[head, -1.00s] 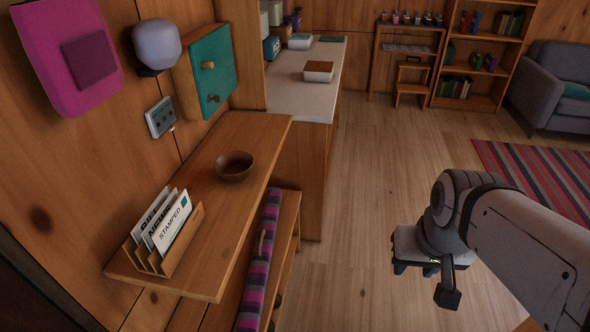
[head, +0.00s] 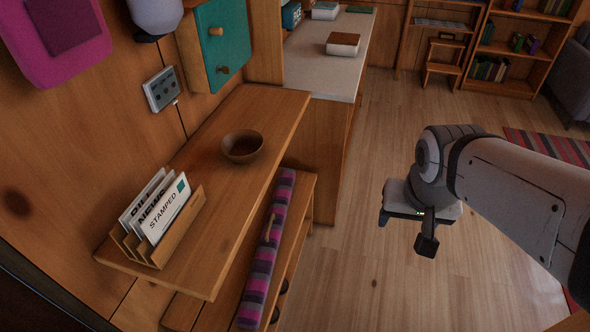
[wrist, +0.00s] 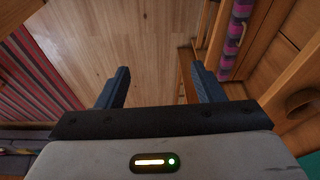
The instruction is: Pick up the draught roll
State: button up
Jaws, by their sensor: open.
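The draught roll (head: 265,255) is a long striped roll in pink, purple and grey with a small handle loop. In the head view it lies lengthwise on a low wooden bench (head: 304,190) beneath the wall shelf, and the shelf edge may hide part of it. In the wrist view the roll (wrist: 236,35) shows at the upper right, beyond the right finger. My gripper (wrist: 158,85) is open with nothing between its fingers. In the head view it is held over the floor, right of the bench and apart from the roll.
The wall shelf (head: 215,215) overhangs the bench and carries a letter rack (head: 172,240) and a wooden bowl (head: 242,146). A counter (head: 310,70) stands behind the bench. Open floor (head: 350,270) lies between bench and gripper. A striped rug (head: 545,143) is at the right.

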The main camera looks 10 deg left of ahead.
jog(key=o, duration=0.3)
jog(key=w+a+f+b, duration=0.5)
jog(key=w+f, duration=0.3)
jog(key=f, duration=0.1)
jog(key=shift+w+a+f+b, duration=0.15)
jog(key=shift+w+a+b, duration=0.15)
jog(key=shift+b, duration=0.1)
jog(key=shift+o, duration=0.8)
jog(key=w+a+f+b, duration=0.8)
jog(key=w+a+f, duration=0.1)
jog(key=f, duration=0.2)
jog(key=shift+a+f+t, duration=0.25)
jog(key=shift+f+t, duration=0.05)
jog(key=shift+f, duration=0.05)
jog(key=y+b, duration=0.2)
jog(key=b, duration=1)
send_near(274, 226)
jog(key=shift+s+a+f+t, duration=0.4)
jog(key=shift+s+a+f, duration=0.15)
jog(key=shift+s+f, duration=0.15)
jog(key=shift+b+x, duration=0.4)
jog(key=shift+x, duration=0.55)
jog(key=b+x, duration=0.1)
jog(key=x, duration=0.2)
jog(key=w+d+b+x, duration=0.1)
jog(key=x, duration=0.1)
jog(key=shift+a+f+b, duration=0.1)
jog(key=shift+f+b, duration=0.15)
jog(key=shift+b, duration=0.1)
jog(key=shift+r, duration=0.1)
